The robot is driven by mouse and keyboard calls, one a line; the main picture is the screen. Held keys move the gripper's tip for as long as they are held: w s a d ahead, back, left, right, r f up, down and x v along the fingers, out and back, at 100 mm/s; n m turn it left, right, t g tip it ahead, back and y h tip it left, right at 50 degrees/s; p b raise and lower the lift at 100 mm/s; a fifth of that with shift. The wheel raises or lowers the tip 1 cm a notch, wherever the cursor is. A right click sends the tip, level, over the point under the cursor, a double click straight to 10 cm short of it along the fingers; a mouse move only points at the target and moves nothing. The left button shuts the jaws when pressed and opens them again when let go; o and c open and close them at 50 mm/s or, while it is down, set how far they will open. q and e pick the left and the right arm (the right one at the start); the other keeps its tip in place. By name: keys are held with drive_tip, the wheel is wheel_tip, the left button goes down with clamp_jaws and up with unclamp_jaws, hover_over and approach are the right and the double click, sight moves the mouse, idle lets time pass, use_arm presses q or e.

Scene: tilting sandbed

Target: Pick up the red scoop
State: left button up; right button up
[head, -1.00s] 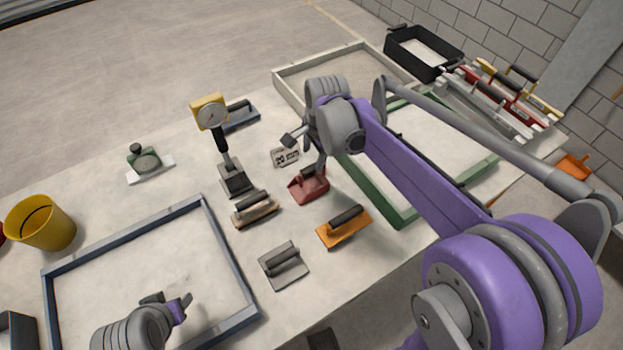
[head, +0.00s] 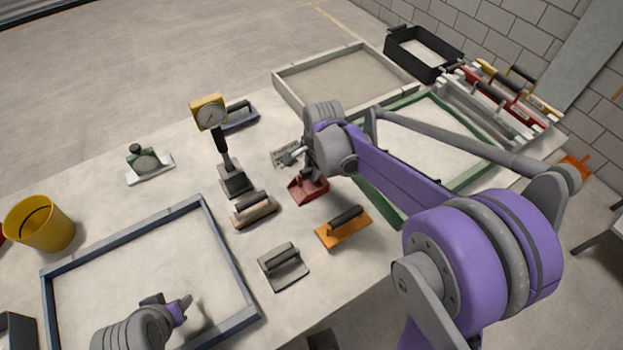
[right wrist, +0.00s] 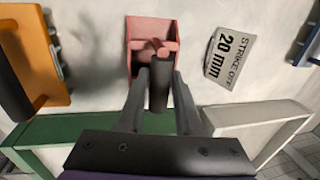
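The red scoop (head: 308,190) lies on the table in the middle of the head view, partly hidden by my right arm. In the right wrist view its red pan (right wrist: 150,32) is at the top, with a dark handle (right wrist: 159,92) pointing toward my wrist. My right gripper (right wrist: 160,78) has one finger on each side of the handle, with a narrow gap visible on both sides. In the head view the right gripper (head: 300,158) is over the scoop. My left gripper (head: 172,304) is open and empty over the blue-grey frame.
An orange float (head: 343,228), a grey float (head: 283,268) and a wooden float (head: 255,210) lie near the scoop. A dial gauge (head: 222,140) stands to its left. A "strike off 20 mm" card (right wrist: 229,56) lies beside it. The green frame (right wrist: 80,140) is close by.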

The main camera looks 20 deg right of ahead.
clamp_jaws()
wheel_tip(320, 180, up, 10)
drive_tip(key=shift+p, duration=0.35)
drive_tip(key=shift+c, duration=0.4)
unclamp_jaws()
clamp_jaws()
